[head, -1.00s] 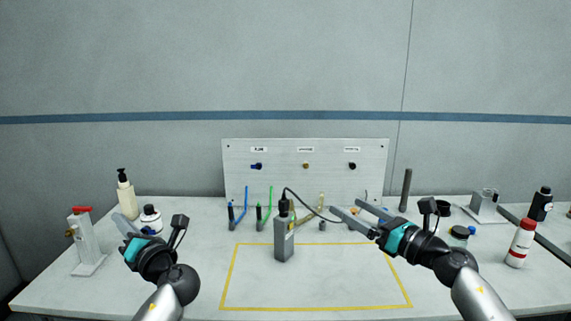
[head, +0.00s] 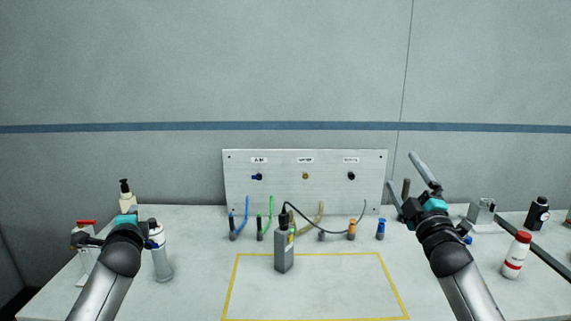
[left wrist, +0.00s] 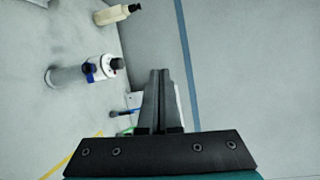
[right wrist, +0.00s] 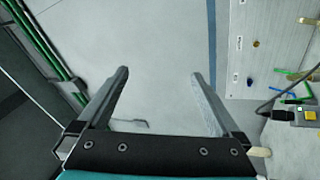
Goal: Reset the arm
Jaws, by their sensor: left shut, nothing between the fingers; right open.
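My left gripper (head: 126,214) is on the left side of the head view, pointing away from the head camera, so its fingers are mostly hidden there. In the left wrist view its two fingers (left wrist: 162,98) lie together with nothing between them. My right gripper (head: 404,180) is raised at the right of the board in the head view. Its fingers are spread and empty, and they also show apart in the right wrist view (right wrist: 160,95). Neither gripper visibly holds anything.
A grey handheld device (head: 284,258) with a black cable stands at the yellow outline (head: 310,254). Behind it are coloured tubes and a board (head: 305,195).

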